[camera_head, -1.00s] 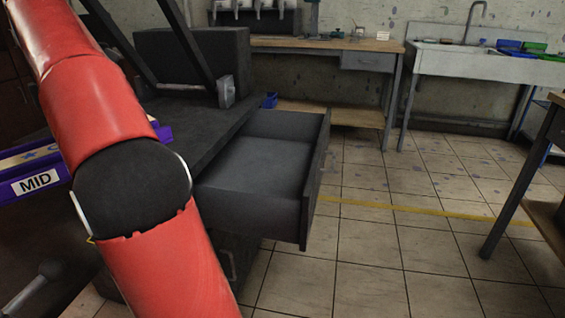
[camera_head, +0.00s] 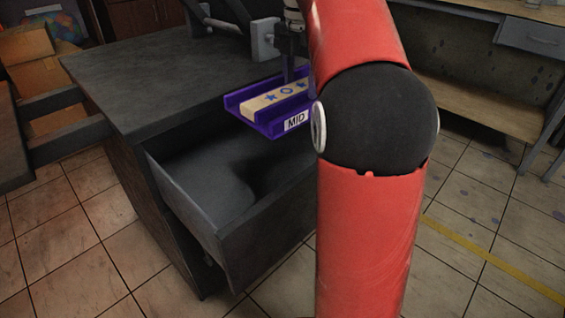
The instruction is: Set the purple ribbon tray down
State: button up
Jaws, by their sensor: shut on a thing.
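The purple ribbon tray (camera_head: 269,130) is in the middle of the view, with a "MID" label on its near end. A pale ribbon strip with blue shapes (camera_head: 277,98) lies in it. My gripper (camera_head: 296,72) is at the tray's far right side, shut on it and partly hidden by my red arm. The tray appears held in the air over the open drawer (camera_head: 268,228), near the dark bench top's edge. The drawer's visible inside looks empty, with a dark shadow in it; its right part is hidden behind my arm.
The dark bench top (camera_head: 150,75) is mostly bare to the left of the tray. Cardboard boxes (camera_head: 40,75) stand at the far left. A wooden workbench (camera_head: 490,100) is at the right. Tiled floor (camera_head: 70,235) is clear in front.

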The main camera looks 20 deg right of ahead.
notch_tip(320, 180, down, 20)
jog(key=b, duration=0.4)
jog(key=shift+f+b, duration=0.1)
jog(key=shift+b, duration=0.3)
jog(key=shift+f, duration=0.2)
jog(key=o, duration=1.2)
jog(key=shift+c, duration=0.2)
notch_tip(320, 180, up, 12)
jog(key=p, duration=0.2)
jog(key=shift+r+p, duration=0.2)
jog(key=shift+p, duration=0.2)
jog(key=shift+s+a, duration=0.1)
